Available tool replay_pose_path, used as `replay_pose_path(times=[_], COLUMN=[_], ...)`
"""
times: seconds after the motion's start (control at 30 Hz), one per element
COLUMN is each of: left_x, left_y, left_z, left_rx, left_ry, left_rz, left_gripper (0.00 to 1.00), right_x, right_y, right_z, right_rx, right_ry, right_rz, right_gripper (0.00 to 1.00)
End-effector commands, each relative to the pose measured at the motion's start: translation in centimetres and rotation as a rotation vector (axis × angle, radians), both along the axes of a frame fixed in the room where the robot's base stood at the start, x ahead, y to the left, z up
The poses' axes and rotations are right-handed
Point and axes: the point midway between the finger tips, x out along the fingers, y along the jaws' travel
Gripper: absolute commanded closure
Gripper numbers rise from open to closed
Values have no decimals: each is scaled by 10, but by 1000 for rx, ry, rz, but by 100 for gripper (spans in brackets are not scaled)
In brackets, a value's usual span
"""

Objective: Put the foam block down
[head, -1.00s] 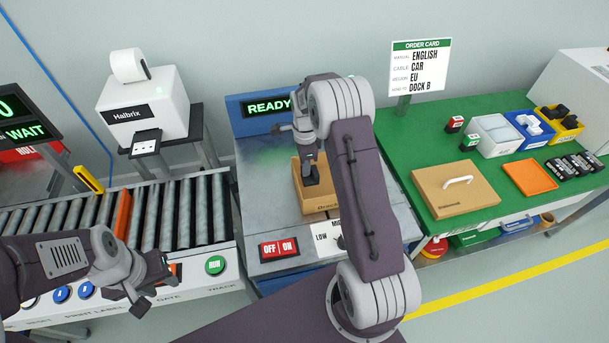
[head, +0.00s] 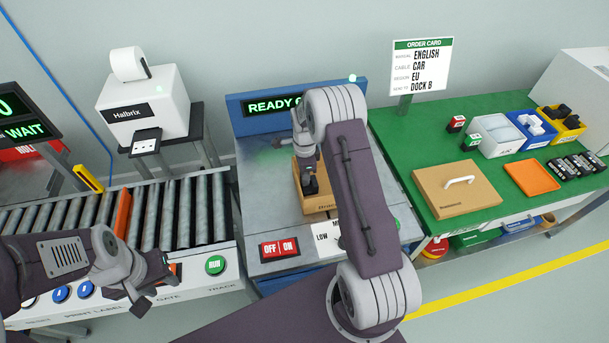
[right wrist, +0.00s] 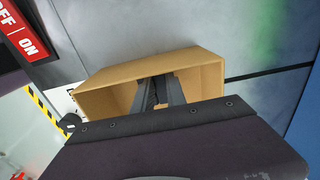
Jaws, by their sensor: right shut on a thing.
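My right gripper (head: 309,186) points down into an open cardboard box (head: 318,204) on the grey machine top in the middle. It is shut on a dark piece, likely the foam block, which I can hardly tell apart from the dark fingers. In the right wrist view the fingers (right wrist: 160,92) reach past the rim into the box (right wrist: 110,97). The box floor and the lower end of the held piece are hidden, so I cannot tell if it touches the bottom. My left gripper (head: 152,294) is empty and looks open, above the conveyor's front panel.
The machine has an OFF/ON switch (head: 279,249) in front and a READY display (head: 272,104) behind. A roller conveyor (head: 170,215) lies left.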

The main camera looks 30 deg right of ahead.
Motion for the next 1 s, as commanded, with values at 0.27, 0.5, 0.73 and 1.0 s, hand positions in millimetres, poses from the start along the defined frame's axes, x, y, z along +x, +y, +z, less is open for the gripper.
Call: replay_pose_path(times=[0.27, 0.5, 0.73, 1.0], left_x=[0, 0, 0, 0], left_y=[0, 0, 0, 0], left_z=[-1, 0, 5, 7], left_rx=[0, 0, 0, 0], left_ry=[0, 0, 0, 0], left_rz=[0, 0, 0, 0], left_gripper=[64, 64, 64, 64], right_x=[0, 0, 2, 1], right_y=[0, 0, 0, 0], right_z=[-3, -1, 41, 108], right_rx=[0, 0, -2, -1], right_ry=[0, 0, -7, -4], right_rz=[0, 0, 0, 0], right_gripper=[61, 61, 61, 61])
